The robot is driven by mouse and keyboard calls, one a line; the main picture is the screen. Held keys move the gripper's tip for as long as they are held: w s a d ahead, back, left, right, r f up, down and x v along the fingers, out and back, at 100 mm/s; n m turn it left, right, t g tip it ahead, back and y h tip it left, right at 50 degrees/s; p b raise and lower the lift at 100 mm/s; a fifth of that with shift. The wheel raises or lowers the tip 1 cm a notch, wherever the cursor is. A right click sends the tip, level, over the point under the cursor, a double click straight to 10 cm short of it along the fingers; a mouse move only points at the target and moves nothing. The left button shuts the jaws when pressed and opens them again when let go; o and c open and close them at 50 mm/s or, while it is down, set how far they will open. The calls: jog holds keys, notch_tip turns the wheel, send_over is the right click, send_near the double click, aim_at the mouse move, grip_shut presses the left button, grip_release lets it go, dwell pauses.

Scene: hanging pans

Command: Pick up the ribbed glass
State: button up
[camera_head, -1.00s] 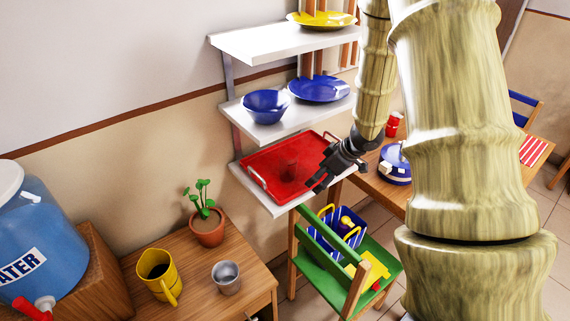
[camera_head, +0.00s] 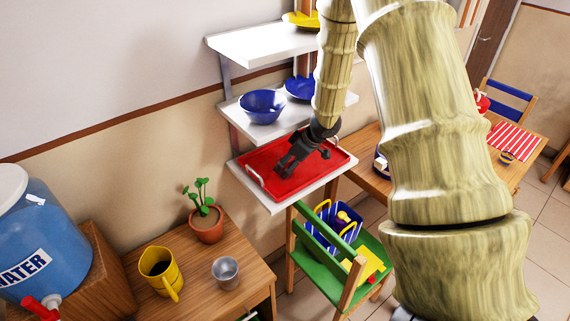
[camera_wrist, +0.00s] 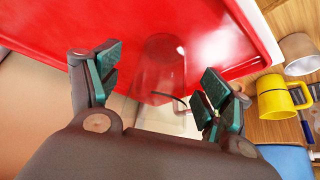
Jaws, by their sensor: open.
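The ribbed glass (camera_wrist: 160,70) is clear and takes the red of the tray behind it. In the wrist view it shows at the gap between my fingertips, nearer the upper side. The red tray (camera_head: 309,187) lies on the lowest white shelf. My gripper (camera_head: 284,168) is over the tray in the head view and hides the glass there. In the wrist view my gripper (camera_wrist: 161,84) is open, with one green-padded finger on each side of the gap. I cannot tell whether the fingers touch the glass.
A green chair (camera_head: 320,272) stands below. A potted plant (camera_head: 206,222), yellow mug (camera_head: 157,278) and metal cup (camera_head: 226,273) stand on the left table.

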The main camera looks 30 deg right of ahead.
jog(key=shift+w+a+f, duration=0.25)
jog(key=shift+w+f, duration=0.1)
jog(key=shift+f, duration=0.05)
jog(key=shift+d+f, duration=0.1)
jog(key=shift+c, duration=0.4)
jog(key=c, duration=1.1)
